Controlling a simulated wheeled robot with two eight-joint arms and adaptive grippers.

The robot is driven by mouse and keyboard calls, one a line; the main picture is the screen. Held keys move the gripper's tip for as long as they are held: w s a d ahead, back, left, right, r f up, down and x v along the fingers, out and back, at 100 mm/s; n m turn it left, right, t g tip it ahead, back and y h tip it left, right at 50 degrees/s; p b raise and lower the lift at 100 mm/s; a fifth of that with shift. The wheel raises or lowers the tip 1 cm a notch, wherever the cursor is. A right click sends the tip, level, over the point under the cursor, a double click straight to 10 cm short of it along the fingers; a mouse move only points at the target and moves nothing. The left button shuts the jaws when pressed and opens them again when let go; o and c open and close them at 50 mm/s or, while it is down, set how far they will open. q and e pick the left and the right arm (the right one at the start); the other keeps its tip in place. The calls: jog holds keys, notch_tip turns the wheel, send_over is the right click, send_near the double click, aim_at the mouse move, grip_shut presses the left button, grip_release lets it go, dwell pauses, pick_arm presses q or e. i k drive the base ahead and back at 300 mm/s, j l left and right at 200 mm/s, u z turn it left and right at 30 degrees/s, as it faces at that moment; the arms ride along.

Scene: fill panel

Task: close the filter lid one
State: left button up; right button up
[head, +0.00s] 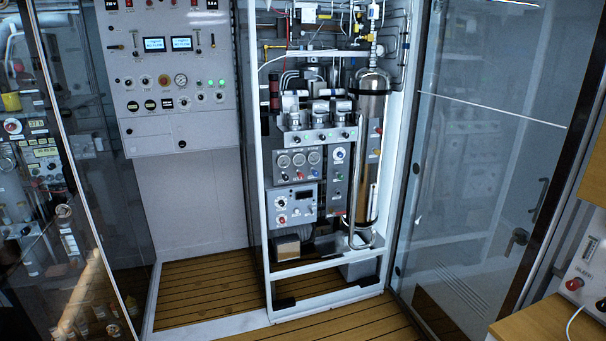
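Several small metal filter housings stand in a row on a silver bracket in the open white-framed cabinet (257,200). The left one (292,119) is at the bracket's left end. The middle one (319,114) and the right one (343,113) stand beside it. Pale, shiny parts show at their tops. They are too small in the view to tell which is a lid, or whether any lid is open or shut. Neither of my grippers is in the head view.
A tall metal cylinder (370,140) stands right of the housings, and a gauge panel (299,165) lies below them. A glass door (480,150) stands open at the right. A grey control panel (170,75) is at the left. The wooden floor (320,325) in front is clear.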

aim_at(285, 101)
jog(key=i+l+u, duration=0.15)
jog(key=i, duration=0.9)
jog(key=i+l, duration=0.2)
jog(key=i, duration=0.2)
jog(key=i+l, duration=0.15)
jog(key=i, duration=0.3)
jog(key=i+l, duration=0.2)
jog(key=i, duration=0.2)
